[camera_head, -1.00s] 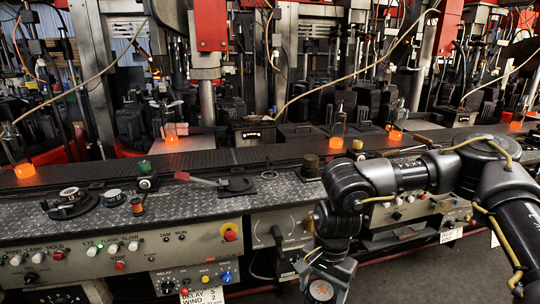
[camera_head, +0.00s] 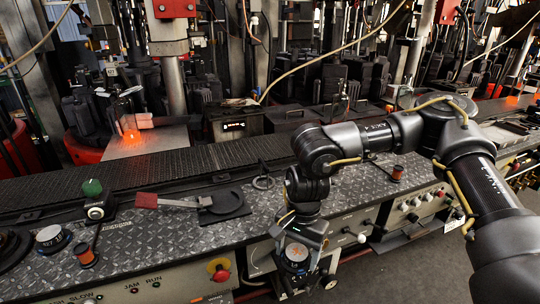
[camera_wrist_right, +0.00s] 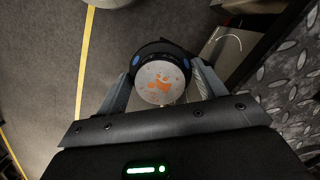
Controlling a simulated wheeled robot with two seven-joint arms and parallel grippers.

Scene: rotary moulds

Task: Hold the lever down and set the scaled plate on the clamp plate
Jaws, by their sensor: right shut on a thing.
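The lever has a red grip (camera_head: 146,200) and a flat metal bar that runs right to a dark plate with a round part (camera_head: 228,203), apparently the clamp plate, on the bench top. My right gripper (camera_wrist_right: 160,95) is shut on a round, dark-rimmed piece with a pale face and orange marks (camera_wrist_right: 160,80), apparently the scaled plate. This piece also shows in the head view (camera_head: 297,252), in front of the bench's front edge, below and right of the clamp plate. No gripper is at the lever. My left gripper is out of view.
The bench top (camera_head: 160,231) is patterned metal. A green knob (camera_head: 92,187), a white-topped dial (camera_head: 48,236) and a copper spool (camera_head: 85,253) stand left of the lever. A thin ring (camera_head: 263,182) lies right of the clamp plate. Control panels line the bench front.

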